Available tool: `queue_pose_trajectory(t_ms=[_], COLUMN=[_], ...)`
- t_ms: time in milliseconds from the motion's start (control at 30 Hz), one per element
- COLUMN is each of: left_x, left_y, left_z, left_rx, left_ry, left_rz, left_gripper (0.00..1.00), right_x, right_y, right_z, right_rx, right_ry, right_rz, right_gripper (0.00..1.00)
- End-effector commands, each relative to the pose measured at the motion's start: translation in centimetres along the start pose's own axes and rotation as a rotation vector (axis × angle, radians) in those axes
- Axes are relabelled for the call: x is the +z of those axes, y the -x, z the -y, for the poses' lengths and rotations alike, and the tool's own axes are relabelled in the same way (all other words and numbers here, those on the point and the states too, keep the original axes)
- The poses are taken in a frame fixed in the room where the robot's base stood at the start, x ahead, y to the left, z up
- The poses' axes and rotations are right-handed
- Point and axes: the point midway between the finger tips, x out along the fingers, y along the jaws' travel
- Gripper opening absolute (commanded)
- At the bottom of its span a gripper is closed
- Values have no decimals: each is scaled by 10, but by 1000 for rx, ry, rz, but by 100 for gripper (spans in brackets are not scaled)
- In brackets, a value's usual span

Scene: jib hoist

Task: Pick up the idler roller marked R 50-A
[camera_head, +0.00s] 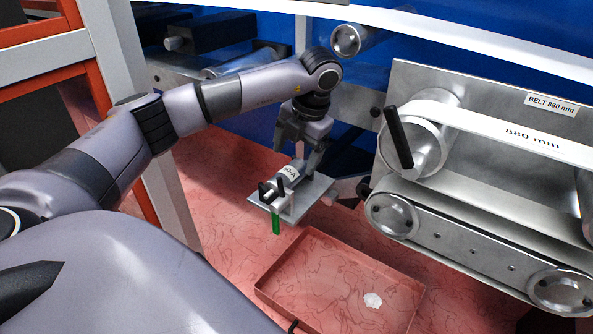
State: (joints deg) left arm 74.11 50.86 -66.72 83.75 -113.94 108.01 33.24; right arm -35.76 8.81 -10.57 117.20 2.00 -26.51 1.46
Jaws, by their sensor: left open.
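A small metal idler roller (290,173) carries a white label of which "50-A" can be read; the start of the label is hard to make out. It rests on a small grey plate (318,191) in the middle of the head view. My left gripper (299,158) points down over the roller, with its jaws open and one finger to each side of it. I cannot tell whether the fingers touch it. A dark clamp-like piece with a green part (275,222) is at the plate's near edge. My right gripper is not in view.
A shallow red tray (283,287) with a white scrap (372,300) lies in front of the plate. A metal belt unit (462,235) labelled 880 mm stands close on the right. An orange and grey frame (120,75) stands at left. A blue wall is behind.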

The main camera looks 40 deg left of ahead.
Motion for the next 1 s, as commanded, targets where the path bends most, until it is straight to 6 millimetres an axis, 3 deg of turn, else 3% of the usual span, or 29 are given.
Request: queue_pose_trajectory(t_ms=[500,800,1000], left_x=[1,1,1], left_y=[-66,-70,-69], left_z=[-3,-3,-3], left_rx=[1,1,1], left_ry=[1,0,0], left_rz=[-4,-2,-2], left_gripper=[81,81,16], right_x=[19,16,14], right_y=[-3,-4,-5], right_z=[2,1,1], right_rx=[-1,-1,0], right_ry=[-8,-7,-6], right_rz=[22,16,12], right_gripper=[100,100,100])
